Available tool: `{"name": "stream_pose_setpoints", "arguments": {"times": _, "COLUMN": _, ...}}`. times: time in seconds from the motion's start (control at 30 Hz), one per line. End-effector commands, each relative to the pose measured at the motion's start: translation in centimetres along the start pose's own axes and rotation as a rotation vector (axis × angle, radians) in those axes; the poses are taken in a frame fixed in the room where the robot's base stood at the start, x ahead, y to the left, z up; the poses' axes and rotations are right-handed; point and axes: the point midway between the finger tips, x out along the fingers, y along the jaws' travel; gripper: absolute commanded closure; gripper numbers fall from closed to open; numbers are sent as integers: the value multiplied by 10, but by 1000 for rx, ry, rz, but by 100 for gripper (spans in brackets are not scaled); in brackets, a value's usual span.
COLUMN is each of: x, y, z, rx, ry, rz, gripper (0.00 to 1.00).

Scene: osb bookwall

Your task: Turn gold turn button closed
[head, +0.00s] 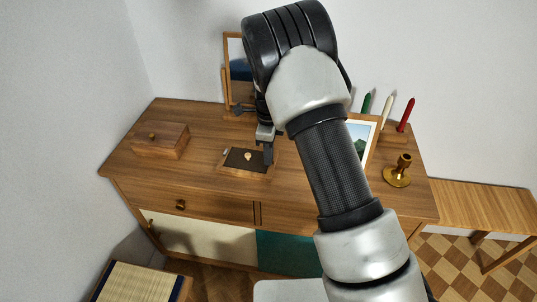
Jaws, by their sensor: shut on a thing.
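A low wooden box (230,171) with a dark lid panel (238,164) lies on the dresser top, and a small gold knob (248,156) stands on the panel. My gripper (267,155) points down at the box's right end. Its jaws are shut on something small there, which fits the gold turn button. The button itself is hidden behind the fingers, so its angle cannot be told.
The dresser top (200,128) also holds a wooden box (160,140) at left, a mirror (240,68) behind, and a framed picture (360,135), candles (405,115) and a brass candlestick (398,172) at right. The front left of the top is clear.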

Motion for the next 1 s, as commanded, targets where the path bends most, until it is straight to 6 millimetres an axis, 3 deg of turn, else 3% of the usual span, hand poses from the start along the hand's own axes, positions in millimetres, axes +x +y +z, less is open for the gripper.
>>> {"name": "stream_pose_setpoints", "arguments": {"times": 0.37, "x": 0, "y": 0, "z": 0, "rx": 3, "ry": -1, "rz": -1, "gripper": 100}}
{"name": "stream_pose_setpoints", "arguments": {"times": 0.4, "x": 0, "y": 0, "z": 0, "rx": 3, "ry": -1, "rz": -1, "gripper": 89}}
{"name": "stream_pose_setpoints", "arguments": {"times": 0.5, "x": 0, "y": 0, "z": 0, "rx": 3, "ry": -1, "rz": 0, "gripper": 73}}
{"name": "stream_pose_setpoints", "arguments": {"times": 0.83, "x": -2, "y": 0, "z": 0, "rx": 3, "ry": 0, "rz": 0, "gripper": 73}}
{"name": "stream_pose_setpoints", "arguments": {"times": 1.0, "x": -24, "y": -1, "z": 1, "rx": 2, "ry": -2, "rz": -4, "gripper": 73}}
